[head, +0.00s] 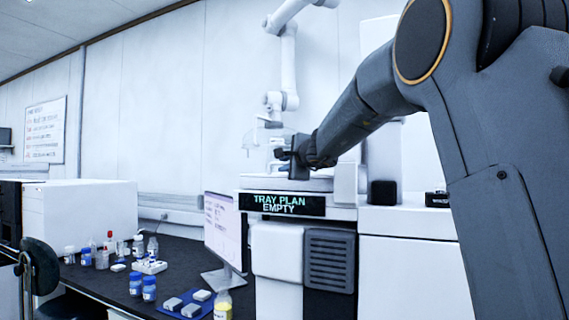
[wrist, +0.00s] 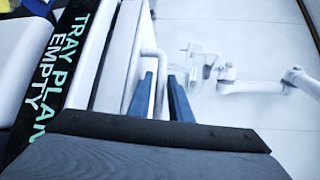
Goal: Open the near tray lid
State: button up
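The near tray lid shows as a white panel (wrist: 122,55) in the wrist view, with a pale bar handle (wrist: 158,62) along its right side. My gripper (wrist: 160,80) has its two blue fingers apart, one on each side of the handle's lower part. A gap shows between the handle and the right finger; whether the left finger touches it I cannot tell. In the head view my gripper (head: 284,154) is just above the white tray unit (head: 285,183), and my arm hides part of it. The lid looks shut.
A display reading "TRAY PLAN EMPTY" (head: 282,204) is on the unit's front. Another white robot arm (head: 288,65) hangs behind it. A monitor (head: 222,232) and several bottles stand on the dark bench (head: 185,262) at left.

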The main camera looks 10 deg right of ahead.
jog(key=shift+w, duration=0.15)
grip_shut()
